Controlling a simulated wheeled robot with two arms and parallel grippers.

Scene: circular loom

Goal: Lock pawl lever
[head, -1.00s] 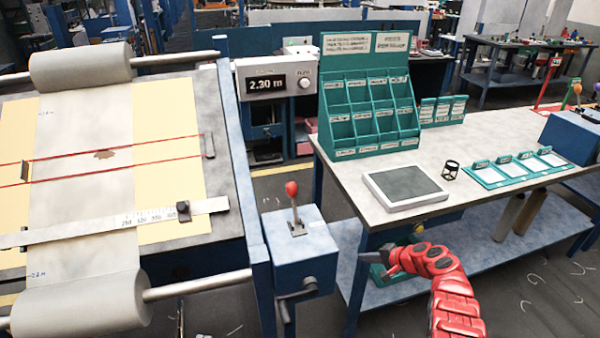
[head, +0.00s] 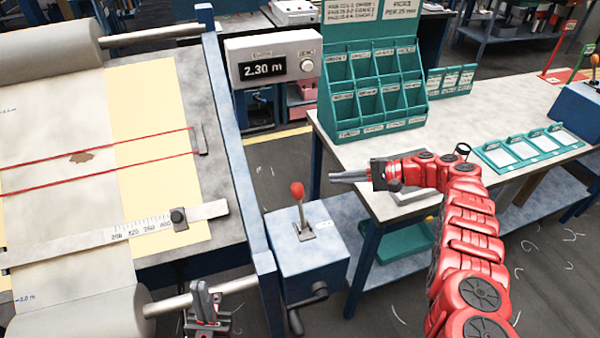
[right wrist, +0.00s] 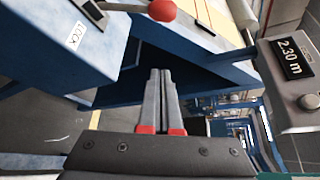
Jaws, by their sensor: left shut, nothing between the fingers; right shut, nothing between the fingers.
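The pawl lever (head: 303,222) is a metal stick with a red knob. It rises from a slot on top of a blue box (head: 300,255) beside the loom frame, leaning slightly left in the head view. In the right wrist view the red knob (right wrist: 162,10) shows at the top edge, and a LOCK label (right wrist: 76,36) sits on the blue box. My right gripper (head: 334,175) is shut and empty, right of the knob and apart from it. My left gripper (head: 203,292) is shut and empty at the bottom, left of the box and partly cut off.
A crank (head: 305,305) sticks out of the box's front. The loom frame's blue rail (head: 235,150) runs left of it. A display (head: 275,68) reads 2.30 m. The workbench (head: 350,150) with a green bin rack (head: 375,90) stands to the right.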

